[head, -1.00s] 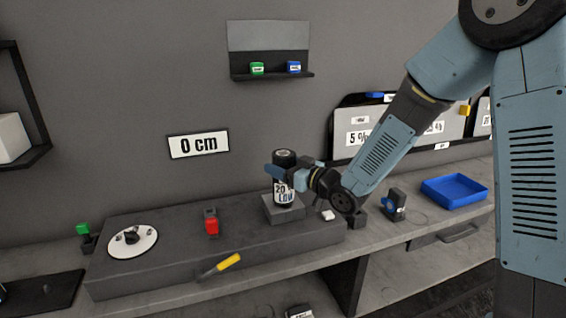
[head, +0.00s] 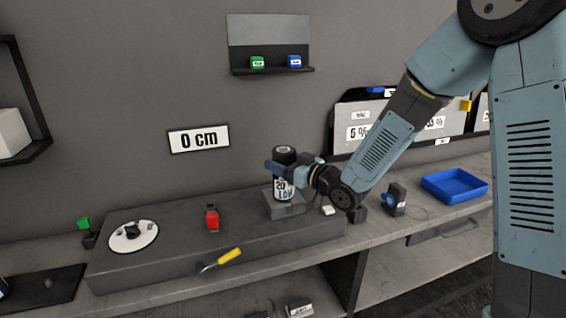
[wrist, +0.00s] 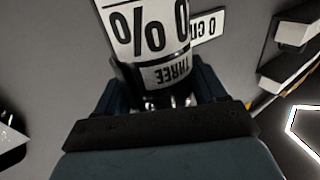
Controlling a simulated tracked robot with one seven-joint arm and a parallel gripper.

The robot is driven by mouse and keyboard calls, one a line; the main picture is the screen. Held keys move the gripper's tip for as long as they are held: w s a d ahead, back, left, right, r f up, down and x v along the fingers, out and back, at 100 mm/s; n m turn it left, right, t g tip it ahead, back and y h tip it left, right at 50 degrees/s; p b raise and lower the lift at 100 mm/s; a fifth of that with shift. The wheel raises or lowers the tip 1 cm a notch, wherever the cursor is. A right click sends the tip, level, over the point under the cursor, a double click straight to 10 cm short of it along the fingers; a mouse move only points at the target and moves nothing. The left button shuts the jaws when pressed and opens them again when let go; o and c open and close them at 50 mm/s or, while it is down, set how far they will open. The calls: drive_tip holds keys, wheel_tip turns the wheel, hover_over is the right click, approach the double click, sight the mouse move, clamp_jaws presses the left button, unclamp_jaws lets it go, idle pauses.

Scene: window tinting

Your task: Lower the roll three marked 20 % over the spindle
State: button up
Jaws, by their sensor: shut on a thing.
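The dark roll (head: 284,156) has a white label reading "20" and a lower line that looks like "LOW" in the head view. It stands upright at the grey block (head: 290,211) on the raised bench. In the wrist view the roll (wrist: 152,35) fills the top, its label showing "0 %" and "THREE" upside down. My gripper (head: 277,171) is shut on the roll, with its fingers on either side. I cannot tell whether the roll's bottom touches the block. A white disc (head: 147,241) with a dark centre piece lies at the bench's left end. No spindle under the roll shows.
A red tool (head: 212,218) stands mid-bench, and a yellow-handled tool (head: 229,256) lies at its front edge. A "0 cm" sign (head: 198,139) hangs on the wall. A blue tray (head: 454,186) and a small dark stand (head: 396,199) are to the right.

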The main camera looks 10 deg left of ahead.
idle(0.3)
drive_tip(key=o, duration=1.4)
drive_tip(key=shift+c, duration=0.2)
